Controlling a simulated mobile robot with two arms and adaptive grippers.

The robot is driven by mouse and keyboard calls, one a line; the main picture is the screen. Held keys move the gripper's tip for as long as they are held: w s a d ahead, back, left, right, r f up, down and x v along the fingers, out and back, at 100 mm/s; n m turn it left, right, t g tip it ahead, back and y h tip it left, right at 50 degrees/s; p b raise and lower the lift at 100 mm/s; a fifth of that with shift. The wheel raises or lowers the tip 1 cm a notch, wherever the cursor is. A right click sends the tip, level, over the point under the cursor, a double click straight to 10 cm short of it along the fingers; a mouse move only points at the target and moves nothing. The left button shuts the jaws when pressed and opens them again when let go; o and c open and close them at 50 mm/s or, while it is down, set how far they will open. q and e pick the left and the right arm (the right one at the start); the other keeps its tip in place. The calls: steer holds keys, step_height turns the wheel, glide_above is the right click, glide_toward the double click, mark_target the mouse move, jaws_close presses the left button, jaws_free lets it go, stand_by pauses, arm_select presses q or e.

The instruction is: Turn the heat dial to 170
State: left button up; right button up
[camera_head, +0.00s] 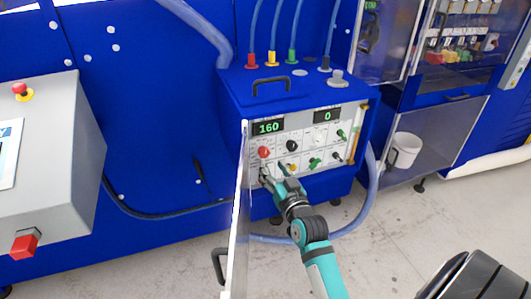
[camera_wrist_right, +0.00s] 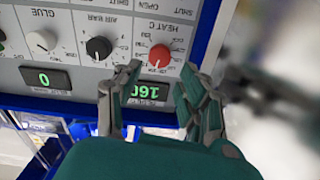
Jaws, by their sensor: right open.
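The heat dial is a red round knob (camera_head: 264,152) at the left of the control panel, under a green display (camera_head: 268,128) that reads 160. In the right wrist view, upside down, the red heat dial (camera_wrist_right: 159,56) carries the label HEAT C, with the display (camera_wrist_right: 148,92) partly hidden by a finger. My right gripper (camera_head: 268,176) is just below the dial at the panel. In the wrist view its two fingers (camera_wrist_right: 160,78) are open, empty and spread on either side of the display, apart from the dial. My left gripper is not in view.
A clear door (camera_head: 238,215) stands open at the panel's left edge, close to my right gripper. A grey console (camera_head: 50,150) stands at the left.

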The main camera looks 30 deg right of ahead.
mark_target(265, 154)
steer(key=x, duration=0.6)
steer(key=shift+w+d+p, duration=0.15)
steer(key=shift+w+p, duration=0.05)
steer(key=shift+p, duration=0.1)
steer(key=shift+c, duration=0.2)
jaws_close()
steer(key=shift+m, duration=0.4)
steer(key=shift+m+p, duration=0.75)
steer(key=shift+m, duration=0.25)
steer(key=shift+f+m+p, duration=0.1)
steer(key=shift+m+p, duration=0.35)
steer(key=shift+m, duration=1.05)
